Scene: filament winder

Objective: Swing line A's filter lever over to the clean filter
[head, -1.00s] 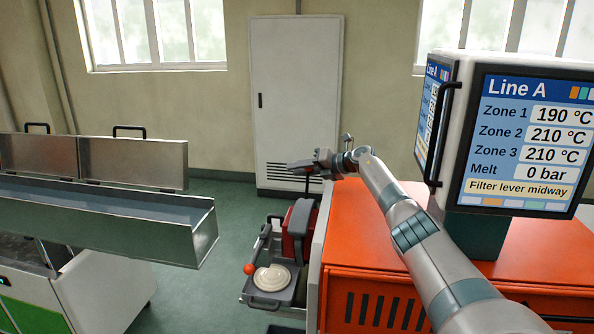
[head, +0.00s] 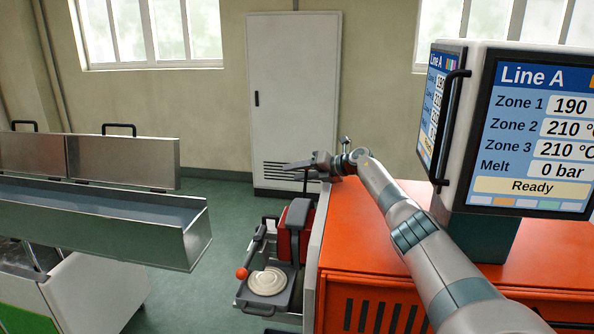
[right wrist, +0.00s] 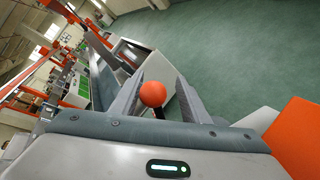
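The line A screen (head: 540,130) reads "Ready". My right gripper (head: 300,167) reaches out past the far left end of the orange cabinet, with a dark lever stem (head: 305,186) below it. In the right wrist view, a round orange knob (right wrist: 153,94) on a short black stem sits between the fingers of the right gripper (right wrist: 160,92). The fingers are spread; there is a clear gap on the right of the knob, and the left finger lies close beside it. Whether that finger touches it I cannot tell. My left gripper is out of view.
An orange-topped cabinet (head: 360,228) lies under my right arm. Left of it, a tray with a pale round disc (head: 267,281) has a handle with an orange ball (head: 242,273). A metal trough (head: 120,230) stands at left. Green floor (head: 215,260) lies between.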

